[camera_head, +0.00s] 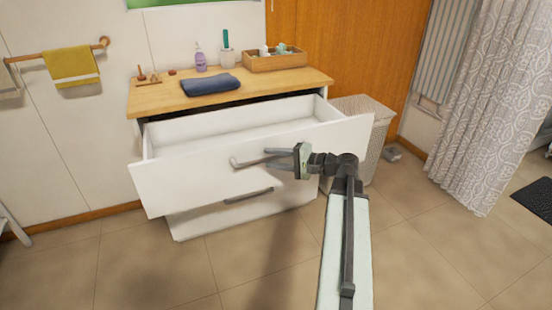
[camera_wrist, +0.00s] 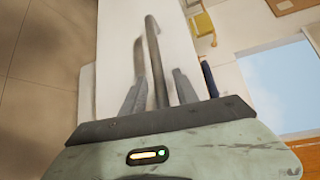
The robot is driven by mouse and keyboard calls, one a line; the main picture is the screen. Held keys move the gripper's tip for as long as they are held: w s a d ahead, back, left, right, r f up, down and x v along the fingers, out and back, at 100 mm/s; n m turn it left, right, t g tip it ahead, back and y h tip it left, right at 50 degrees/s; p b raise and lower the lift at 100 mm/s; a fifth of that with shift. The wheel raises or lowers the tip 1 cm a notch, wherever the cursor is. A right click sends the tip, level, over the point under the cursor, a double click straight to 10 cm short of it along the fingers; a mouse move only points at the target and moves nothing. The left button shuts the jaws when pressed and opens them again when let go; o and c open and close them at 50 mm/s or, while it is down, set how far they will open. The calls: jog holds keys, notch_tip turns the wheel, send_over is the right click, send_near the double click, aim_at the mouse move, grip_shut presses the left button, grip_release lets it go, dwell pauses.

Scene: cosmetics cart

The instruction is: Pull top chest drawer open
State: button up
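The white chest's top drawer (camera_head: 245,155) is pulled well out, and its visible inside is empty. Its dark bar handle (camera_head: 236,163) is on the front panel, partly hidden by my gripper (camera_head: 268,158). In the wrist view, the handle (camera_wrist: 152,45) runs between the two fingers of my gripper (camera_wrist: 158,85). The fingers are spread, with visible gaps beside the bar, so the gripper is open around the handle. I cannot tell whether a finger touches it.
The lower drawer (camera_head: 205,217) is shut below. The wooden top (camera_head: 165,96) holds a folded dark cloth (camera_head: 210,84), a purple bottle (camera_head: 200,60) and a wooden tray (camera_head: 275,61). A pale hamper (camera_head: 365,115) stands at the right. The floor in front is clear.

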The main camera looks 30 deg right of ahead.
jog(key=shift+s+d, duration=0.15)
jog(key=p+v, duration=0.1)
jog(key=v, duration=0.6)
jog(key=shift+s, duration=0.25)
jog(key=shift+d, duration=0.1)
